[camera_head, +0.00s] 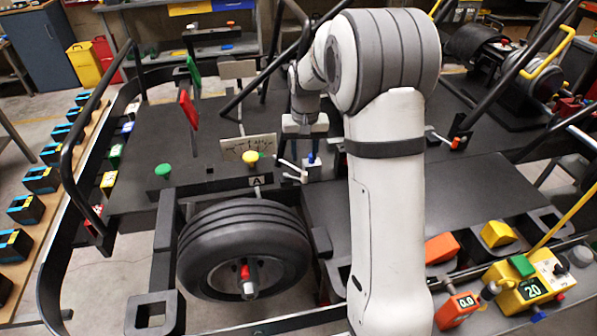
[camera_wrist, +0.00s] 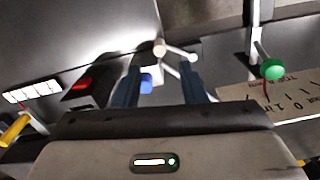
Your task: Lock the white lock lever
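The white lock lever (camera_head: 291,168) stands on the black kart deck, behind and right of the tyre, next to the plate marked A. In the wrist view the white lever (camera_wrist: 178,51) has a round pale knob and lies at the tips of my fingers. My gripper (camera_head: 312,160) points down just right of the lever in the head view; its fingers are small there. In the wrist view my gripper (camera_wrist: 160,68) has its two dark blue fingers apart, with nothing clamped between them. I cannot tell whether a finger touches the lever.
A green knob (camera_wrist: 272,69) on a stem and a printed scale plate (camera_wrist: 275,105) are right of my fingers. A blue part (camera_wrist: 147,84) shows between them. Open deck lies left.

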